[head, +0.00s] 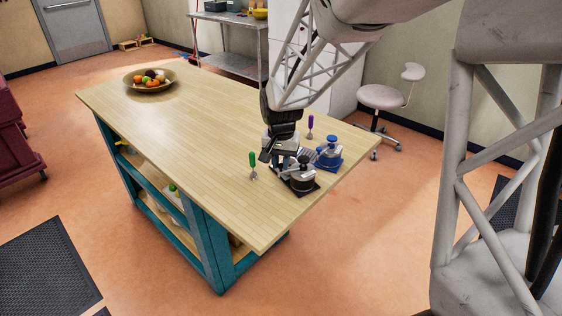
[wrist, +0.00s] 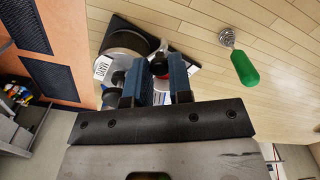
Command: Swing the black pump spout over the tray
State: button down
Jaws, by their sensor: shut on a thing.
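The black pump (head: 302,182) stands near the front right end of the wooden island, on a thin dark square tray (head: 311,190). In the wrist view its round dark top (wrist: 130,41) and the dark tray edge (wrist: 119,26) show beyond the fingers. My gripper (head: 284,163) reaches down at the pump's left side. In the wrist view its two blue fingers (wrist: 161,72) are close together around a thin part of the pump, apparently the spout. The fingers hide most of the held part, so the spout's exact direction is unclear.
A blue pump (head: 328,152) stands close behind to the right. A fruit bowl (head: 149,80) is at the far left corner. The middle of the wooden top (head: 180,125) is clear.

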jog(key=shift+w, duration=0.15)
jog(key=w+m, duration=0.2)
jog(key=m, duration=0.1)
jog(key=w+d+m, duration=0.1)
jog(key=w+m, duration=0.1)
jog(key=m, duration=0.2)
jog(key=w+m, duration=0.2)
jog(key=m, duration=0.2)
jog(key=shift+w+d, duration=0.1)
jog(key=shift+d, duration=0.25)
jog(key=shift+w+d+m, duration=0.35)
jog(key=shift+d+m, duration=0.1)
jog(key=shift+m, duration=0.55)
jog(key=shift+w+d+m, duration=0.35)
jog(key=shift+d+m, duration=0.05)
jog(key=shift+m, duration=0.6)
jog(key=c, duration=1)
grip_release()
